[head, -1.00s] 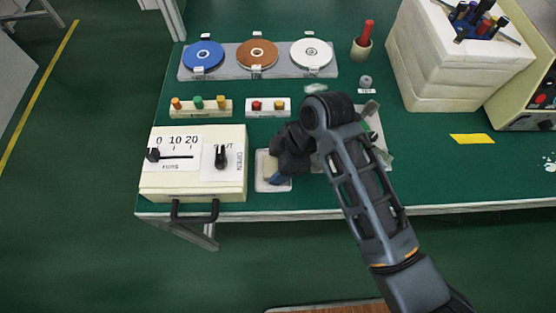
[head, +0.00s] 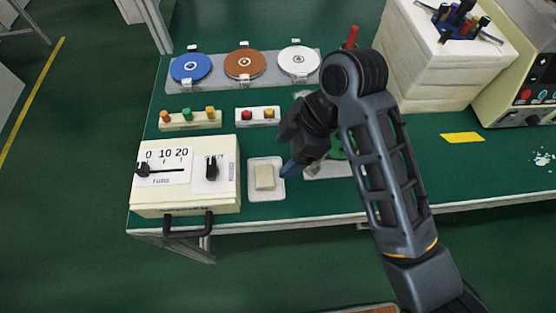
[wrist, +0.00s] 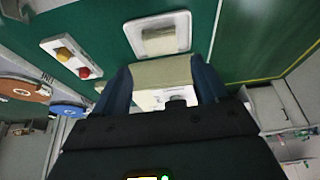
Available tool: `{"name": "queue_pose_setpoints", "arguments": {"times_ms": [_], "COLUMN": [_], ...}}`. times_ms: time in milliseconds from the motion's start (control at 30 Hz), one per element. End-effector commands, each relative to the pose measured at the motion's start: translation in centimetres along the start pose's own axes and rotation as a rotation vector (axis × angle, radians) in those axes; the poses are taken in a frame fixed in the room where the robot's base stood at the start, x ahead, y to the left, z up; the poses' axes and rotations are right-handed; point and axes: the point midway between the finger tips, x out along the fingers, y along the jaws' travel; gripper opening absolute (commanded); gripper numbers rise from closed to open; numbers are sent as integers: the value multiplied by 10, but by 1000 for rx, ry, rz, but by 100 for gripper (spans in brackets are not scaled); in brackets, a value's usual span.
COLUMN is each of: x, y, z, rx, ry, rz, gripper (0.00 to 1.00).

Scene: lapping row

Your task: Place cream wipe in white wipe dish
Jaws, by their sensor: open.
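The cream wipe (head: 264,177) is a small pale block lying flat in the white wipe dish (head: 279,191), inside its rim. In the wrist view the wipe (wrist: 160,41) and dish (wrist: 133,36) show beyond my fingertips. My gripper (head: 291,167) is just right of the dish in the head view, apart from the wipe. Its blue fingers stand apart in the wrist view (wrist: 162,78), with nothing held between them. The cream box behind shows through the gap.
A cream control box (head: 190,200) with a dial and front handle stands left of the dish. Button strips (head: 190,119) and a rack of blue, brown and white discs (head: 245,64) lie behind. A tray (head: 328,170) is partly hidden by my arm. White blocks (head: 430,75) stand at the right.

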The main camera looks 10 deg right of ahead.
Motion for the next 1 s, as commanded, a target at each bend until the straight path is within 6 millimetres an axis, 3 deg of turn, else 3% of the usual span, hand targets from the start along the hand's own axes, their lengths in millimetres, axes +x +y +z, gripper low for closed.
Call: {"name": "queue_pose_setpoints", "arguments": {"times_ms": [200, 533, 733, 1000], "x": [-21, -22, 5, 42], "y": [0, -1, -18, -65], "z": [0, 0, -5, 6], "rx": [-1, 6, 145, 534], "ry": [0, 4, 90, 270], "rz": [0, 2, 86, 328], "gripper": [73, 73, 73, 73]}}
